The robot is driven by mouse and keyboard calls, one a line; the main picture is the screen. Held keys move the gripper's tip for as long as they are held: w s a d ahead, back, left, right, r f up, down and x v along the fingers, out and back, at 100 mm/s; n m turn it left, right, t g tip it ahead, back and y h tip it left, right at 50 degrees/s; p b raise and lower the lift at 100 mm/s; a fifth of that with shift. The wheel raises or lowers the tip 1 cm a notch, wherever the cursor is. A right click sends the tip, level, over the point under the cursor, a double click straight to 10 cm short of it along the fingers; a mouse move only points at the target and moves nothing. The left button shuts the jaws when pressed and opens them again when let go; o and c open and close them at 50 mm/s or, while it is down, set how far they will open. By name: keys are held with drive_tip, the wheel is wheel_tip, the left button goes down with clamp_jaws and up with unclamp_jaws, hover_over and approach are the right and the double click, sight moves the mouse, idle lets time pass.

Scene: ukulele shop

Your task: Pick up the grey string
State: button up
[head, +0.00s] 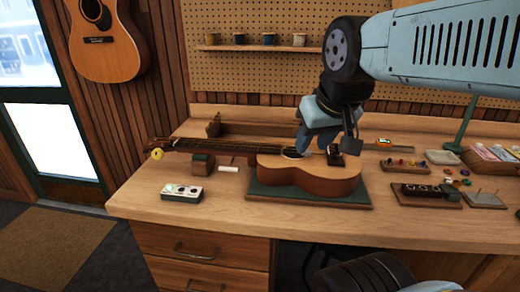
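A ukulele (312,178) with a light wooden top lies face up on a green mat (262,192) on the workbench. Its neck points left and rests on a small support (203,165). A round yellow thing (157,154) is at the headstock end. My gripper (327,150) points down over the ukulele body, close to the sound hole and the dark bridge (334,157). Its fingers partly cover that area. I cannot make out whether it is open or touching anything. I cannot pick out the grey string at this size.
A grey box with knobs (182,192) sits front left on the workbench (240,225). To the right are a dark tool block (425,193), small coloured pieces (405,163), a pegged board (484,199) and a green lamp stand (463,130). A guitar (105,50) hangs on the left wall.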

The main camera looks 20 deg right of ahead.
drive_tip(key=shift+o, duration=0.8)
drive_tip(key=shift+w+r, duration=0.15)
drive_tip(key=shift+w, duration=0.1)
drive_tip(key=w+d+m+g, duration=0.3)
drive_tip(key=w+d+m, duration=0.1)
drive_tip(key=w+m, duration=0.65)
drive_tip(key=w+d+m+g, duration=0.3)
drive_tip(key=w+d+m, duration=0.2)
drive_tip(key=w+m, duration=0.55)
drive_tip(key=shift+m, duration=0.9)
drive_tip(key=f, duration=0.3)
drive_tip(key=s+f, duration=0.1)
drive_tip(key=f, duration=0.4)
drive_tip(key=shift+s+f, duration=0.25)
drive_tip(key=shift+f, duration=0.1)
drive_tip(key=shift+s+f, duration=0.1)
drive_tip(key=shift+f, duration=2.6)
drive_tip(key=shift+c, duration=0.2)
